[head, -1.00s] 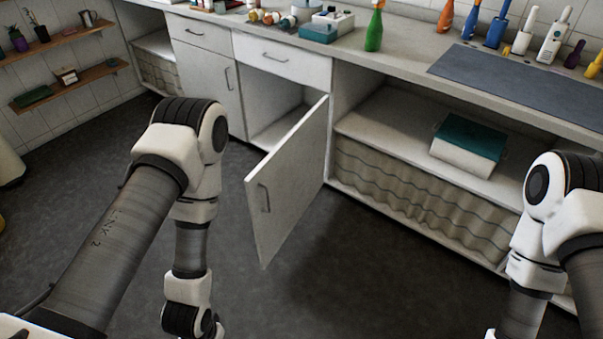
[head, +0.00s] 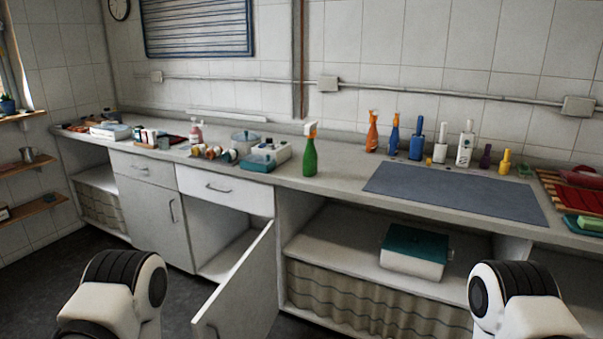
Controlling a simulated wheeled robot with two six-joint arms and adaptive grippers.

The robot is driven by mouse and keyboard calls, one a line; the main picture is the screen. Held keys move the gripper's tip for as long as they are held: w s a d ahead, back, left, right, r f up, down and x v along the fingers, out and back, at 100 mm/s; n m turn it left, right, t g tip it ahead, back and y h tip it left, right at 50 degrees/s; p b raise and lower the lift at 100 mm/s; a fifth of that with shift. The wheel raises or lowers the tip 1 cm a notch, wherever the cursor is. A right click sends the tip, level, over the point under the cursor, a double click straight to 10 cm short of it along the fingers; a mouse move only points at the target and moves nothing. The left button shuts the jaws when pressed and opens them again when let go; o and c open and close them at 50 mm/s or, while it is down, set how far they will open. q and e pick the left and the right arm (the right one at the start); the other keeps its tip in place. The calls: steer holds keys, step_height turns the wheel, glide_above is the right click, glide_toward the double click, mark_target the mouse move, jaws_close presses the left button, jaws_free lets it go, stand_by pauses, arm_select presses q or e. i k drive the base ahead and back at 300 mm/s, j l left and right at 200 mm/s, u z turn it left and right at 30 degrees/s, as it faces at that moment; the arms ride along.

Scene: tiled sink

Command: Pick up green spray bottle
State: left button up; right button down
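The green spray bottle (head: 309,158) stands upright on the counter near its front edge, left of the grey-blue mat. It has a white and orange spray head. Only the upper links of my two arms show at the bottom of the head view, one at the left and one at the right. Both grippers are out of the picture, below the frame. Nothing touches the bottle.
A cupboard door (head: 238,289) hangs open below the counter (head: 330,182). A teal-topped box (head: 414,251) sits on the shelf underneath. An orange spray bottle (head: 372,133) and several other bottles stand along the wall. The blue-grey mat (head: 455,192) is bare.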

mark_target(310, 160)
steer(key=i+l+z, duration=0.1)
steer(key=i, duration=1.15)
